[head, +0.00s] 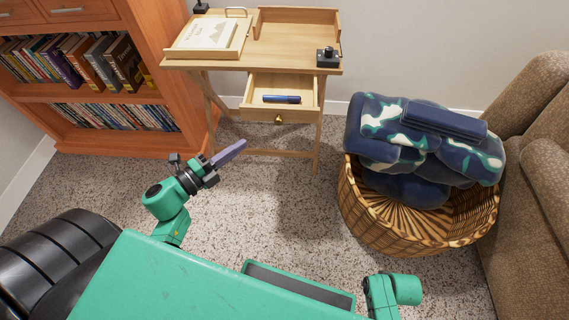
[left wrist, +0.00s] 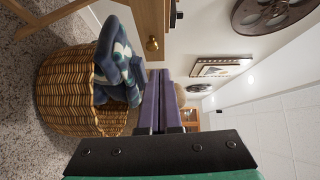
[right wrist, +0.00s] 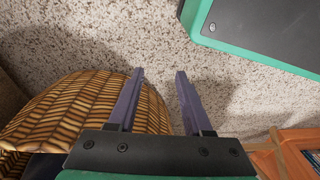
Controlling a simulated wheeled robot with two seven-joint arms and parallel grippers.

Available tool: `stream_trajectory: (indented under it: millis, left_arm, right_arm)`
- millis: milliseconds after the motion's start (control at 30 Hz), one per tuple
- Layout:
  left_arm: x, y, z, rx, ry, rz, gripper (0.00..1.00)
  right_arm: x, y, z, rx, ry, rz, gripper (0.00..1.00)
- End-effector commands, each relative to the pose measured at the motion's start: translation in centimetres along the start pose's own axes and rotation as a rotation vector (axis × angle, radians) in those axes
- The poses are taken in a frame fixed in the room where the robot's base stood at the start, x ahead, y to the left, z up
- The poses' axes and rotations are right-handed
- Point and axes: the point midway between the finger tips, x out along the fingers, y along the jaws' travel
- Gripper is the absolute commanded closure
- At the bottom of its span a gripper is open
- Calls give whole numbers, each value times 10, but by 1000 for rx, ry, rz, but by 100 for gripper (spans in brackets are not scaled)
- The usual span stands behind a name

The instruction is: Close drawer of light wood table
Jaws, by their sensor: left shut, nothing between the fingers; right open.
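The light wood table (head: 252,60) stands against the back wall. Its drawer (head: 257,111) is pulled out toward me and holds a dark blue object (head: 282,99). A round brass knob (head: 279,119) is on the drawer front; the knob also shows in the left wrist view (left wrist: 152,44). My left gripper (head: 243,144) is shut and empty, in front of the drawer and left of the knob, apart from it. In the right wrist view my right gripper (right wrist: 158,77) is open and empty above the carpet beside the basket. Its fingers are not visible in the head view.
A wicker basket (head: 370,222) with blue patterned cushions or blankets (head: 440,150) stands right of the table. A brown sofa (head: 540,130) is at the far right. An orange wood bookcase (head: 185,60) stands left. A tray (head: 300,32) and a book (head: 207,35) lie on the tabletop.

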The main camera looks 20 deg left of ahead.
Motion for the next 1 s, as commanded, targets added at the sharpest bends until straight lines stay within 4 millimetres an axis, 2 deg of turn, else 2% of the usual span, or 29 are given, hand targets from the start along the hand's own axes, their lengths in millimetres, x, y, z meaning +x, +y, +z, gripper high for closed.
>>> stream_trajectory:
  millis: [33,100,233,600,700,833,1000]
  left_arm:
    - [1,-2,-6,50,32,-10,100]
    - [4,-10,-10,75,48,-15,100]
    - [21,-13,-11,71,48,-17,100]
    - [102,-14,-14,66,45,-18,100]
    - [116,-14,-1,67,43,-17,100]
    - [127,-14,9,65,45,-14,100]
    - [131,-15,13,63,45,-13,100]
  right_arm:
    - [4,0,-3,1,5,-1,50]
    - [-2,-1,-5,2,4,-1,50]
    - [-6,-1,-6,1,4,-2,50]
    - [-11,-3,-11,0,7,-5,50]
    - [-16,-4,-15,-1,9,-8,50]
    - [-21,-5,-18,-3,11,-10,50]
    - [-24,-5,-19,-3,10,-11,50]
